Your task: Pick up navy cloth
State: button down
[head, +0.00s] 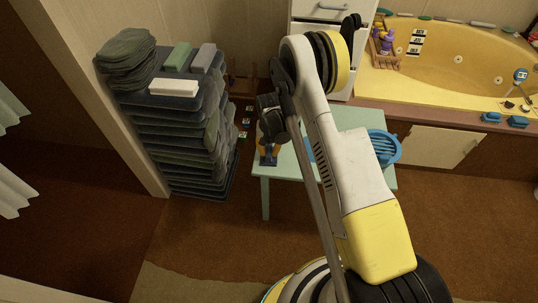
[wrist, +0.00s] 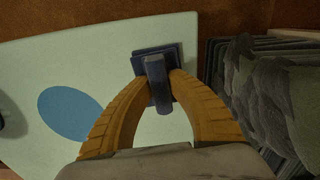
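The navy cloth (wrist: 163,100) is a small dark blue piece with a flat square part and a raised narrow part. In the wrist view, the raised part stands between the two yellow fingertips of my gripper (wrist: 158,78), which appear closed on it from both sides. In the head view, the navy cloth (head: 268,158) is at the left end of the pale green table (head: 350,118), directly under my gripper (head: 268,146). I cannot tell whether the cloth still touches the tabletop.
A tall stack of dark folded towels (head: 175,125) stands left of the table, close to my gripper; it fills the right of the wrist view (wrist: 265,95). A blue slotted item (head: 384,147) sits at the table's right. The yellow tub (head: 440,65) is behind.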

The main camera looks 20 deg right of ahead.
aim_at(271, 150)
dwell(0.3)
jog(key=shift+r+p, duration=0.35)
jog(key=shift+r, duration=0.15)
jog(key=r+p, duration=0.1)
jog(key=r, duration=0.1)
jog(key=r+p, duration=0.1)
jog(key=r, duration=0.1)
jog(key=shift+s+d, duration=0.15)
jog(key=shift+d, duration=0.25)
jog(key=s+d+r+p, duration=0.4)
jog(key=s+d+r, duration=0.1)
jog(key=d, duration=0.4)
jog(key=shift+s+d+r, duration=0.15)
jog(key=shift+s+r, duration=0.2)
jog(key=shift+r, duration=0.15)
